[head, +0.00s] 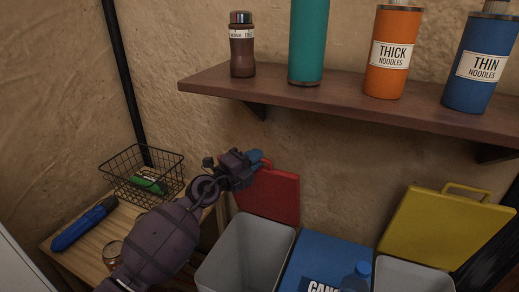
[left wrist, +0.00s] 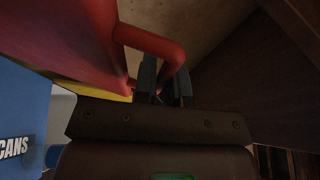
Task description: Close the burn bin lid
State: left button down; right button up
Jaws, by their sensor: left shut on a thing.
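A red lid (head: 272,195) stands raised against the clay wall, behind an open grey bin (head: 245,255). No burn label shows on it. My left gripper (head: 252,160) is at the lid's top edge, shut on its red handle. In the left wrist view the red lid (left wrist: 65,35) fills the upper left, and the handle (left wrist: 152,40) runs between my left gripper's fingers (left wrist: 165,88). My right gripper is not in view.
A yellow lid (head: 440,228) stands open at right. A shelf (head: 350,102) with containers hangs above. A wire basket (head: 142,175) and blue object (head: 84,224) sit on a wooden table at left.

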pick_arm(q)
jog(key=s+a+f, duration=0.4)
jog(key=s+f, duration=0.4)
jog(key=s, duration=0.5)
jog(key=shift+f+p, duration=0.2)
jog(key=shift+p, duration=0.1)
jog(key=shift+a, duration=0.1)
jog(key=c, duration=1.5)
grip_release()
jog(key=r+v, duration=0.1)
jog(key=v, duration=0.9)
jog(key=shift+s+a+f, duration=0.2)
jog(key=shift+s+f, duration=0.1)
jog(key=shift+f, duration=0.15)
